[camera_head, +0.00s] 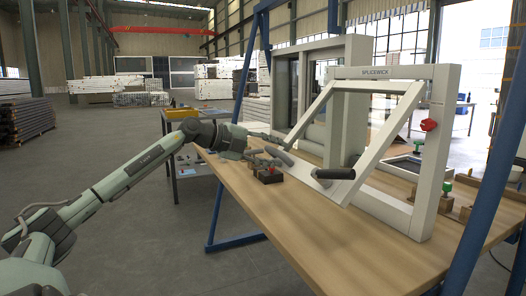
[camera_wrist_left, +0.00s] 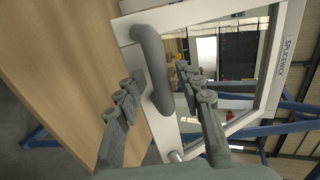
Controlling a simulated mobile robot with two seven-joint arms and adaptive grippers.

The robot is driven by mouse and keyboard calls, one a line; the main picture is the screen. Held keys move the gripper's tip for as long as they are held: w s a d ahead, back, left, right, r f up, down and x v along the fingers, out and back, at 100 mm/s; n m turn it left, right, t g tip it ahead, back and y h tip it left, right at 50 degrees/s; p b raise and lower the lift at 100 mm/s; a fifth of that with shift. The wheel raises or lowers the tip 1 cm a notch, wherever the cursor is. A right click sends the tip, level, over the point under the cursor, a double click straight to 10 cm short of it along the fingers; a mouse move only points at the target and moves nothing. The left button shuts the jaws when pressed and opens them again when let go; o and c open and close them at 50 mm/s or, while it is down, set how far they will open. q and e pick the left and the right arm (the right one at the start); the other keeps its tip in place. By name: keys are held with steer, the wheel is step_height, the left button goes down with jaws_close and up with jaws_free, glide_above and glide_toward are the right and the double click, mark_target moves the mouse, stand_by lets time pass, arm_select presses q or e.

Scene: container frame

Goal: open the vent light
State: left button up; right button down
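The vent light (camera_head: 372,130) is a white-framed glazed sash in a standing white frame (camera_head: 440,150) on the bench. It slants away from the frame, its lower edge swung out towards me. A dark grey handle (camera_head: 334,173) sits on its lower rail, and another grey bar (camera_head: 281,157) lies by the rail's left end. My left gripper (camera_head: 262,155) is at that left end. In the left wrist view its fingers (camera_wrist_left: 165,92) are apart, with a curved grey handle (camera_wrist_left: 152,60) between and beyond them; contact is unclear. My right gripper is out of view.
The wooden bench (camera_head: 300,240) has free room in front of the frame. Blue posts (camera_head: 480,180) stand at right and left. A red knob (camera_head: 429,124) is on the frame's right post.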

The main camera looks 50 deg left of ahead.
arm_select(q)
steer(key=v, duration=1.2)
steer(key=shift+w, duration=0.1)
